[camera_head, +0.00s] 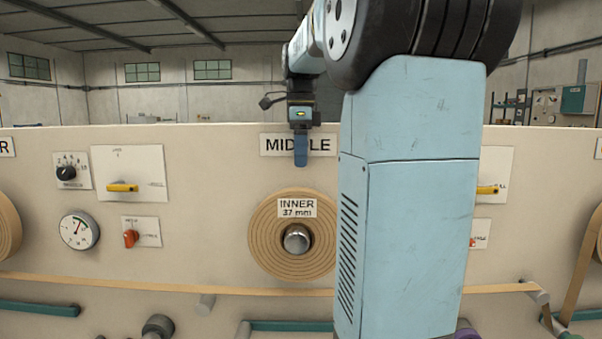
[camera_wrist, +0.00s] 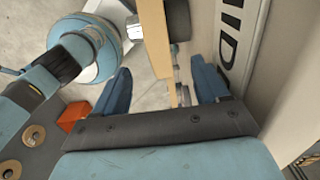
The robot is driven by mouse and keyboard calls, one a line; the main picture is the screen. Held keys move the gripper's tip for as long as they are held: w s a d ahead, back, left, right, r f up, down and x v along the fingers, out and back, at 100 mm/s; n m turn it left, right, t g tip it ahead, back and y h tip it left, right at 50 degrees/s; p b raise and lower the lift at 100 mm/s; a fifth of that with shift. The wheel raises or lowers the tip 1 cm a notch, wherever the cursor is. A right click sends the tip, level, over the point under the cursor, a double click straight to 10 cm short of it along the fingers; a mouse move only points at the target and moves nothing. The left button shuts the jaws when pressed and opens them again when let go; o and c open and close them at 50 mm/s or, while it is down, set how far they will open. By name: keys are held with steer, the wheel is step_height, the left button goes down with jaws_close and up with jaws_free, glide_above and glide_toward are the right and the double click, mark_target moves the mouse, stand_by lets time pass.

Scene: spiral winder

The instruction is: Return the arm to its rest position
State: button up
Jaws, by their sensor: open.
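My arm, light blue with black joints, stands upright right of centre in the head view and reaches forward at the top. My gripper (camera_head: 301,155) hangs pointing down in front of the MIDDLE label (camera_head: 297,144), above the tan roll (camera_head: 265,233). In the wrist view my gripper (camera_wrist: 163,85) shows two blue fingers set wide apart with nothing held between them. The edge of the tan roll (camera_wrist: 155,40) shows beyond the fingers. The right finger is close to the panel; I cannot tell the exact gap.
A cream panel (camera_head: 210,190) spans the view, with a gauge (camera_head: 79,231), a black knob (camera_head: 66,173), yellow handles (camera_head: 122,187) and an orange switch (camera_head: 130,238). A tan strip (camera_head: 150,284) runs along below. A metal hub (camera_head: 297,239) protrudes from the roll.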

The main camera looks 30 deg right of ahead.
steer(key=shift+r, duration=0.7)
steer(key=s+a+f+n+t, duration=0.5)
steer(key=s+a+f+n, duration=1.2)
steer(key=n, duration=0.7)
steer(key=shift+s+f+n+t, duration=0.2)
steer(key=shift+s+n+t, duration=0.1)
steer(key=shift+s+n, duration=0.1)
